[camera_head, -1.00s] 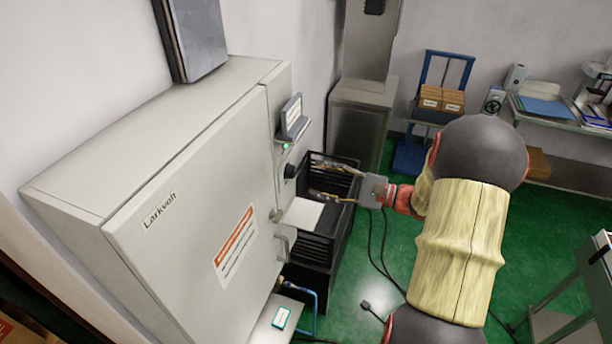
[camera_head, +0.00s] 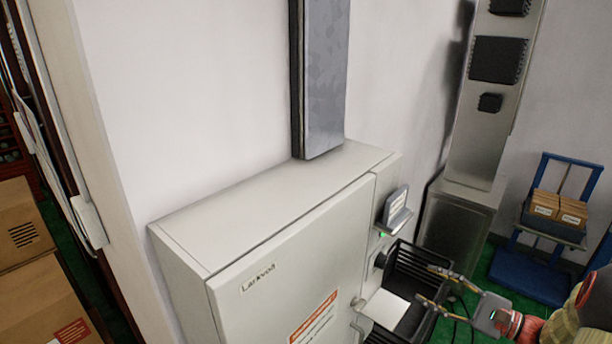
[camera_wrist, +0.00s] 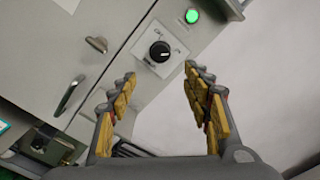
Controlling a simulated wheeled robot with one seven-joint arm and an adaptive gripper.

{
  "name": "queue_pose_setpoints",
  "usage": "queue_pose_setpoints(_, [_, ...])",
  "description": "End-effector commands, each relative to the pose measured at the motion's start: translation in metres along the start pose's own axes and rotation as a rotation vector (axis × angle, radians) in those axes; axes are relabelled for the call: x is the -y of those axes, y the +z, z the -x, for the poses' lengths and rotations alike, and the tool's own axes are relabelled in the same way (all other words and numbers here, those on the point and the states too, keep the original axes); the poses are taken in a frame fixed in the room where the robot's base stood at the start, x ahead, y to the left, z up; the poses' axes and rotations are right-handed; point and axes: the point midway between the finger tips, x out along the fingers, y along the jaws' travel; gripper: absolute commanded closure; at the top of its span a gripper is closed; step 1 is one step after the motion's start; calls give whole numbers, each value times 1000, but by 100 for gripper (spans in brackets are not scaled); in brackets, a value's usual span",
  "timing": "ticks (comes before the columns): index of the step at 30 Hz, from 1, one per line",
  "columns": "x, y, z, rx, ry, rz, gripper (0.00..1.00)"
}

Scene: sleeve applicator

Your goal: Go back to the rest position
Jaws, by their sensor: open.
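My gripper (camera_head: 432,287) is open and empty, at the right side of the grey cabinet in the head view. In the wrist view my gripper (camera_wrist: 160,98) has its two yellow-padded fingers spread apart. Between and beyond them is a black rotary knob (camera_wrist: 160,52) on a pale plate, with a gap between the knob and the fingers. The grey cabinet (camera_head: 290,270) stands against the wall, its door shut. A green light (camera_wrist: 192,16) glows beside the knob.
A dark slatted crate (camera_head: 420,262) stands close by my gripper. A blue cart (camera_head: 530,275) with brown boxes is at the right. A tall metal column (camera_head: 490,120) rises behind. Cardboard boxes (camera_head: 45,300) are at the far left. Green floor shows at the right.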

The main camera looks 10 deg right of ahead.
Motion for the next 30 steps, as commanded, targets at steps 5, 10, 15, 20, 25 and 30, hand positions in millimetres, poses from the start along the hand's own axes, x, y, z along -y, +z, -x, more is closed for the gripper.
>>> queue_pose_setpoints(5, [-41,-17,2,-72,123,-59,51])
queue_pose_setpoints(10, [-116,-10,18,-171,410,-72,51])
queue_pose_setpoints(15, [-177,21,30,-251,773,85,51])
queue_pose_setpoints(20, [-210,49,47,-311,1096,362,51])
queue_pose_setpoints(25, [-217,75,56,-352,1339,729,51])
queue_pose_setpoints(30, [-212,105,52,-358,1461,1104,51])
